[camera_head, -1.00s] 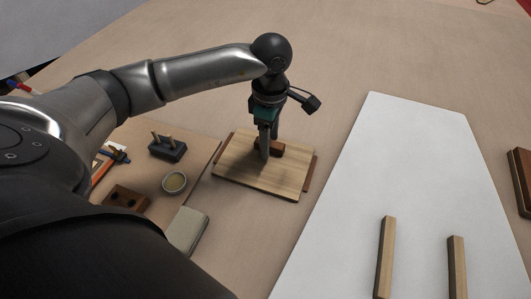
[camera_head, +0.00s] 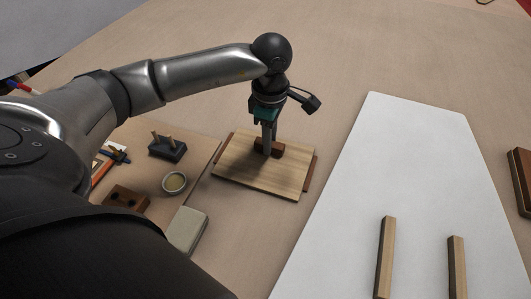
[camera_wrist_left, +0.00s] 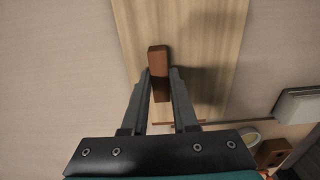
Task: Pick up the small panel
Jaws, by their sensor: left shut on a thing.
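The small panel (camera_head: 250,178) is a pale wooden board with a brown block-shaped grip (camera_head: 277,150) on its top. It lies flat on the bench, with brown edges showing from beneath it on the left and right. My left gripper (camera_head: 268,148) points down over the panel, shut on the brown grip. In the left wrist view the fingers stand on either side of the grip (camera_wrist_left: 158,60), above the panel's pale grain (camera_wrist_left: 205,35). I cannot tell any gap under the panel. My right gripper is not in view.
A large white panel (camera_head: 390,170) lies to the right with two wooden bars (camera_head: 385,255) on it. On the left a board holds a small bowl (camera_head: 174,183), a dark block with pegs (camera_head: 166,149), a brown block (camera_head: 127,198) and a grey-green block (camera_head: 187,231). The bench behind is clear.

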